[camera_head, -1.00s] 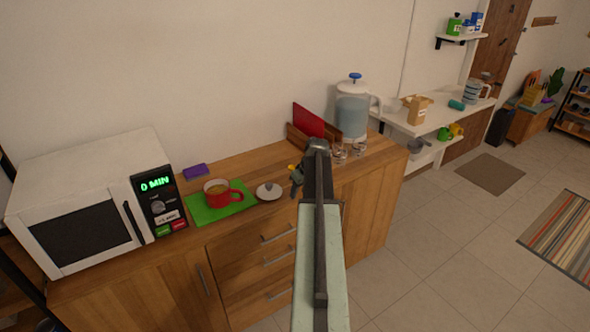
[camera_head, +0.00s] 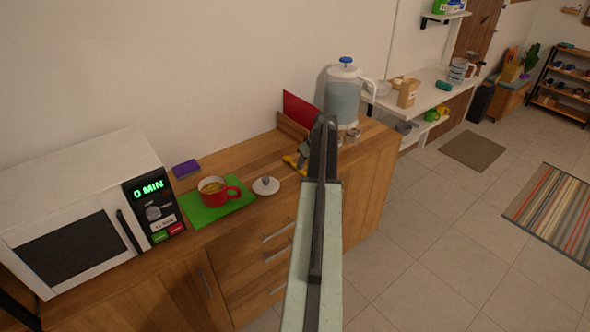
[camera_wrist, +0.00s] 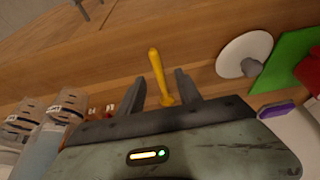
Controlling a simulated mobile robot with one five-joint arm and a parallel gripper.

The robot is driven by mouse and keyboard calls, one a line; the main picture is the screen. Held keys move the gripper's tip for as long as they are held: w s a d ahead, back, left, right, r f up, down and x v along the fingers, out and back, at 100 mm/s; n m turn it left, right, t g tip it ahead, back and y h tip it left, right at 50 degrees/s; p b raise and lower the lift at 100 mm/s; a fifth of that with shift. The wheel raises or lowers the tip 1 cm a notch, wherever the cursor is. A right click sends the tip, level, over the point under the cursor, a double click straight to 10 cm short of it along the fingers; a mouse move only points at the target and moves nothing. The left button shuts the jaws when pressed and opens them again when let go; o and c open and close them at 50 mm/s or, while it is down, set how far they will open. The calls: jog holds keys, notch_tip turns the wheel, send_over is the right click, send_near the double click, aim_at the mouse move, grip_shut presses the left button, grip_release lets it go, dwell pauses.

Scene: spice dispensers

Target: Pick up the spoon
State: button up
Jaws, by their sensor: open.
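The yellow spoon (camera_wrist: 157,72) shows in the wrist view between the two dark fingers of my gripper (camera_wrist: 159,78), with a visible gap on each side. Its far end reaches past the fingertips, and its near end is close to the palm. In the head view only part of the yellow spoon (camera_head: 293,163) shows on the wooden counter, left of my gripper (camera_head: 303,162). My arm hides the rest. My gripper is open and low at the counter. I cannot tell its exact height above the wood.
A white lid (camera_head: 266,186) lies left of the spoon, and a red mug (camera_head: 213,195) stands on a green mat (camera_head: 236,205). A microwave (camera_head: 60,190) is far left.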

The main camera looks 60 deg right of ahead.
aim_at(303, 171)
jog(key=b+x, duration=0.5)
jog(key=shift+d+f, duration=0.2)
jog(key=shift+s+r, duration=0.1)
jog(key=shift+r, duration=0.1)
grip_shut()
jog(key=shift+r+p, duration=0.6)
jog(key=shift+p, duration=0.2)
notch_tip(303, 171, up, 3)
jog(key=p, duration=0.3)
jog(key=shift+r, duration=0.15)
jog(key=s+a, duration=0.3)
jog(key=s, duration=0.4)
jog(key=s+a, duration=0.4)
jog(key=s, duration=0.3)
jog(key=shift+r+p, duration=0.25)
jog(key=shift+p, duration=0.15)
